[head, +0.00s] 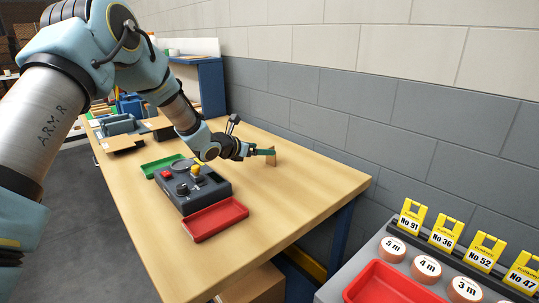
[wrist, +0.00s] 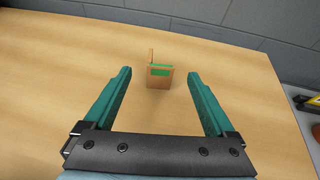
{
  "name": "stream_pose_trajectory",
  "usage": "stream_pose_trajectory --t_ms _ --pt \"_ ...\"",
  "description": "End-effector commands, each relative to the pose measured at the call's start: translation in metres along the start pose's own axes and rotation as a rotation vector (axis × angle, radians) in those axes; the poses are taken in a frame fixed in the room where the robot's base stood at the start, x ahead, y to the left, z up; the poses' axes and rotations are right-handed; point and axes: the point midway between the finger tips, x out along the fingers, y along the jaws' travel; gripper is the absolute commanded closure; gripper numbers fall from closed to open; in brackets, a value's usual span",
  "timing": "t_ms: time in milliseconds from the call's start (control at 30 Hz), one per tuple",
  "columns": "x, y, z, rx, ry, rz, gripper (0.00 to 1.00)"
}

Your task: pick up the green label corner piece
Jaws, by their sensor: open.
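The corner piece (wrist: 159,78) is a small brown L-shaped piece with a green label on its face. It stands upright on the wooden table (wrist: 50,100), ahead of and between my fingers in the wrist view. In the head view the brown piece (head: 271,159) shows just beyond my fingertips, near the wall side of the table. My gripper (wrist: 160,73) has teal fingers spread wide, with nothing between the pads near their base. In the head view my gripper (head: 268,152) reaches in from the left, low over the table.
A grey control box (head: 190,187) with a red button and yellow knob stands nearer, between a green tray (head: 160,166) and a red tray (head: 215,219). A grey block wall runs behind the table. At lower right are yellow numbered tags (head: 410,217) and round labelled discs (head: 392,249).

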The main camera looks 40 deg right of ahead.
Motion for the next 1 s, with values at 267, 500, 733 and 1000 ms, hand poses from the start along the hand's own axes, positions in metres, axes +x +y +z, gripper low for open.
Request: stream_pose_trajectory --t_ms 267,500,733,1000 --pt "0.028 0.0 0.001 0.002 0.002 0.0 0.1" --pt "0.05 -0.003 0.006 0.003 0.002 -0.001 0.1" --pt "0.076 -0.003 0.004 0.004 0.002 -0.001 0.1" --pt "0.08 -0.003 0.002 0.004 0.001 0.0 0.1"
